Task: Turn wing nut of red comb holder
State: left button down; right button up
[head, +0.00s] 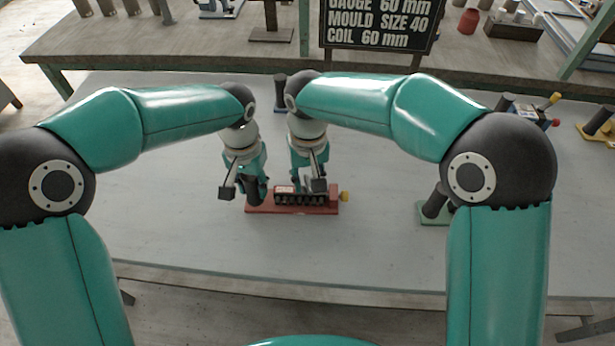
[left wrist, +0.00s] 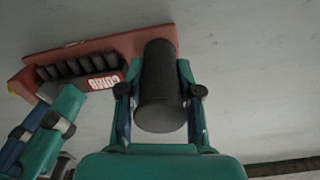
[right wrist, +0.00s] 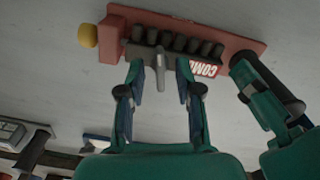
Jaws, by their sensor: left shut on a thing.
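The red comb holder (head: 262,210) lies on the grey table, with a row of black teeth, a COMB label and a yellow knob (right wrist: 87,36) at one end. A dark upright post (left wrist: 160,85) stands at its other end. My left gripper (head: 256,188) is shut on this post, one finger on each side. A grey wing nut (right wrist: 160,68) stands out from the black row. My right gripper (right wrist: 160,78) is open, its fingertips on either side of the wing nut with gaps showing. In the head view my right gripper (head: 311,184) partly hides the nut.
A green-based holder (head: 432,212) stands to the right, partly behind my right arm. Blue (head: 540,112) and yellow-based (head: 597,128) fixtures stand further right. A dark sign (head: 380,25) stands at the back. The table around the red holder is clear. My two grippers are close together.

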grip_shut()
jog(key=shift+n, duration=0.3)
jog(key=n, duration=0.8)
jog(key=shift+r+n, duration=0.1)
jog(key=shift+n, duration=0.3)
jog(key=n, duration=1.2)
jog(key=shift+n, duration=0.4)
